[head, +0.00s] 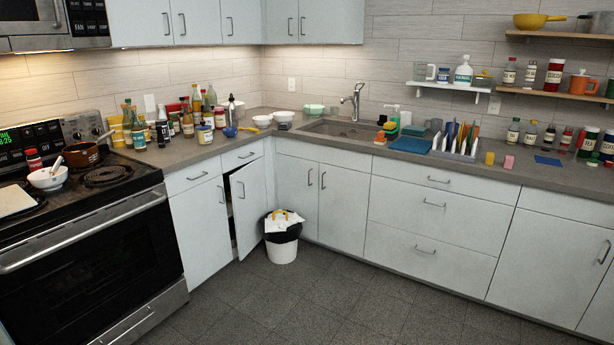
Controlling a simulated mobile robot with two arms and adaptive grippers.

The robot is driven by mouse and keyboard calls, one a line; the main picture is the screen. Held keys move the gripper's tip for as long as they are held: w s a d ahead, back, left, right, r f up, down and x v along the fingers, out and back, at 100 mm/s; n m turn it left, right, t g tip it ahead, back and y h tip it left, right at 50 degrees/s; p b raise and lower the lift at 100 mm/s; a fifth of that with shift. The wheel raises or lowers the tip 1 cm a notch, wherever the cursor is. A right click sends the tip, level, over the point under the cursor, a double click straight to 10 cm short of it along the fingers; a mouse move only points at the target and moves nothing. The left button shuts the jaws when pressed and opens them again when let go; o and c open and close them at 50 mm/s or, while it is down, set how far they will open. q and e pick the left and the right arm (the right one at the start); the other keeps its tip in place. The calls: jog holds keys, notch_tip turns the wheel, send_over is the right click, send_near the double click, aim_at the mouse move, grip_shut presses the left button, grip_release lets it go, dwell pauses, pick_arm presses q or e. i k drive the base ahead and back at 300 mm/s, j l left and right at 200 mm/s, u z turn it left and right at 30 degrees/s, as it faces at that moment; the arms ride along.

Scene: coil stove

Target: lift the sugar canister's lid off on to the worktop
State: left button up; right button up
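I cannot tell for certain which container is the sugar canister, as the labels are too small to read. A red canister with a pale label (553,76) stands upright on the lower wooden shelf at the right. A dark canister with a label (588,142) and a paler labelled one (607,146) stand on the worktop (560,176) at the far right. Neither of my grippers is in view.
Labelled bottles (514,130) stand beside these canisters. The lower cabinet door (248,206) stands ajar. A bin (282,247) is on the floor, which has free room.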

aim_at(203, 127)
jog(key=i, duration=2.4)
